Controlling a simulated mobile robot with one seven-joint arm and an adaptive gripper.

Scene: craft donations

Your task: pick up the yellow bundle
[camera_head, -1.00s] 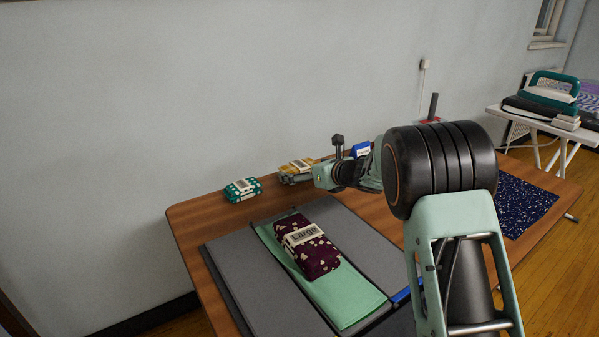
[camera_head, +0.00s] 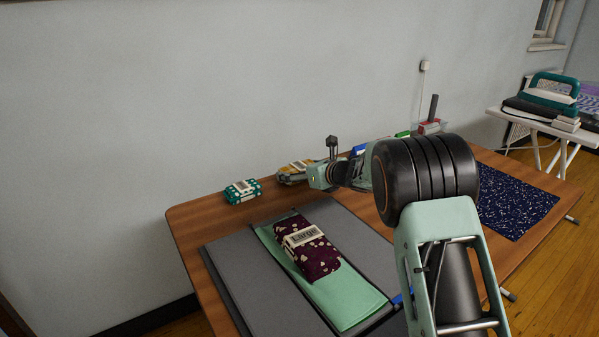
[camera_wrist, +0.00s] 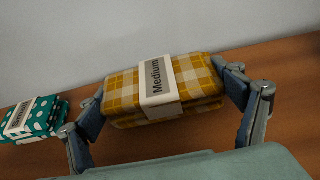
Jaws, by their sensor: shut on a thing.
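The yellow bundle (camera_wrist: 118,93) is folded yellow and cream checked cloth with a white band reading "Medium". In the wrist view it sits between the two fingers of my gripper (camera_wrist: 165,108), which press against its left and right ends. In the head view the bundle (camera_head: 297,167) is at the back of the wooden table, partly hidden by my gripper (camera_head: 300,178). I cannot tell clearly whether it touches the table.
A teal dotted bundle (camera_head: 242,190) lies to the left, also in the wrist view (camera_wrist: 35,117). A maroon "Large" bundle (camera_head: 318,262) rests on green cloth (camera_head: 345,298) over a grey board (camera_head: 240,270). Dark blue speckled fabric (camera_head: 515,205) lies right. The wall (camera_head: 200,100) is close behind.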

